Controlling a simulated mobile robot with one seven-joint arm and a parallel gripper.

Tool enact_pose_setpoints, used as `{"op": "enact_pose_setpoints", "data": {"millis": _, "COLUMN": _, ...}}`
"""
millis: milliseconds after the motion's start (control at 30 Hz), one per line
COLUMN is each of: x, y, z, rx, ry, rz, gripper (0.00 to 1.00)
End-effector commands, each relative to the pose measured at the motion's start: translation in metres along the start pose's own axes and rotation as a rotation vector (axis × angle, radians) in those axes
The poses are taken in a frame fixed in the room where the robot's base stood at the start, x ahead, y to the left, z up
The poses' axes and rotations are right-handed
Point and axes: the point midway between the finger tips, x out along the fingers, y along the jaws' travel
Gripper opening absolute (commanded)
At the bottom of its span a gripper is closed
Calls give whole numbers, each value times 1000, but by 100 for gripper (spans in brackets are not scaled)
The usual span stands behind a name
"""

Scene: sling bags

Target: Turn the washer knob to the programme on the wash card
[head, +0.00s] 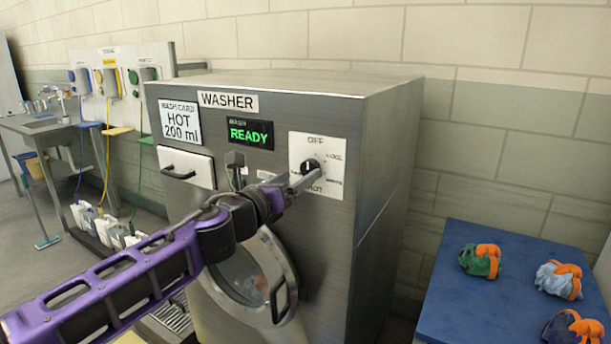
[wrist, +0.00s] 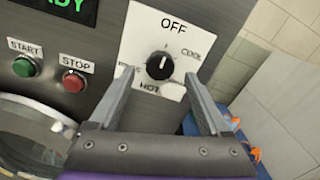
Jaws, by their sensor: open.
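The washer knob (wrist: 160,66) is black and round with a white pointer line, on a white dial plate (head: 335,148). The line points up, towards OFF. In the wrist view COOL is at upper right, HOT straight below, and a label at left is partly hidden by a finger. The wash card (head: 181,119) reads HOT 200 ml. My gripper (wrist: 162,76) is open and empty, with its fingers to the left and right of the knob in the wrist view. In the head view my gripper (head: 296,184) covers part of the dial; contact cannot be told.
The washer (head: 372,180) has a display (head: 250,134) reading READY and a round glass door (head: 240,275) below my arm. START (wrist: 22,67) and STOP (wrist: 74,83) buttons are left of the dial. A blue table (head: 450,275) with several tied bags stands at right.

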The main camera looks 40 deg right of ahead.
Motion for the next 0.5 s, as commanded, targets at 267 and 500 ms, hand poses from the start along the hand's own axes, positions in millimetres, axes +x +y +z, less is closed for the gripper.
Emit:
{"op": "enact_pose_setpoints", "data": {"millis": 267, "x": 32, "y": -1, "z": 0, "rx": 1, "ry": 0, "rz": -2, "gripper": 81}}
{"op": "enact_pose_setpoints", "data": {"millis": 500, "x": 39, "y": 0, "z": 0, "rx": 0, "ry": 0, "rz": 0, "gripper": 81}}
